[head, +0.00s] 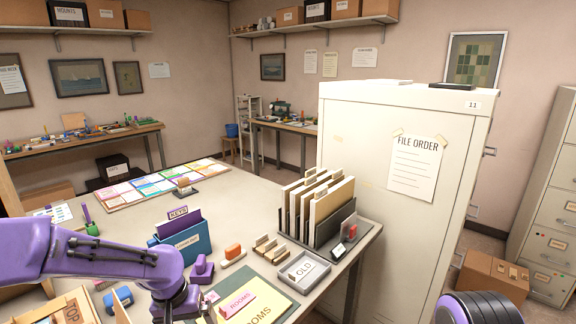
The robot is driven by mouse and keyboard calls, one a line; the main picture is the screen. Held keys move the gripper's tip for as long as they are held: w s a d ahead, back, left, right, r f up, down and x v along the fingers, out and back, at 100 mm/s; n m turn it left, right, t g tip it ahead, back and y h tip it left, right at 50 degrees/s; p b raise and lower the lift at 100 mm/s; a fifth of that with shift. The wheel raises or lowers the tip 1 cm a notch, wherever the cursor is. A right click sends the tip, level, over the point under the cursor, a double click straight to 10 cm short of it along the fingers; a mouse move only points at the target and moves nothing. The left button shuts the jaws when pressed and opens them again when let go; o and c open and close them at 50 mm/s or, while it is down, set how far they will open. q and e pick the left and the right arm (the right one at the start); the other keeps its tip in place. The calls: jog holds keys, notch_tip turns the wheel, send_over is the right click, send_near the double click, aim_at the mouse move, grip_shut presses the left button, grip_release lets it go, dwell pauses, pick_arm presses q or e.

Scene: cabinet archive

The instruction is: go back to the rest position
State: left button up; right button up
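My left arm (110,262) comes in from the left over the table (250,190) and bends down at the bottom edge. A rounded dark and purple part of my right arm (480,308) shows at the bottom right, in front of the cabinet. My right gripper is out of view.
Close to my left arm are a blue KEYS file box (185,243), a purple stamp-like object (202,271), a grey OLD tray (303,272) and ROOMS folders (240,300). A folder rack (318,210) stands beside the tall cabinet (400,150). A cardboard box (492,278) sits on the floor.

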pick_arm(q)
jog(key=s+d+f+n+h+p, duration=0.1)
jog(key=s+d+f+n+h, duration=0.3)
jog(key=s+d+f, duration=0.85)
jog(key=s+a+f+n+t+y+b, duration=0.1)
jog(key=s+a+f+y+b, duration=0.3)
jog(key=s+a+f+y, duration=0.4)
jog(key=s+a+f, duration=0.7)
jog(key=s+a, duration=0.2)
jog(key=a, duration=0.1)
jog(key=shift+s+a+f+t+b, duration=0.2)
jog(key=shift+s+a+t+b, duration=0.15)
jog(key=shift+s+t+b, duration=0.05)
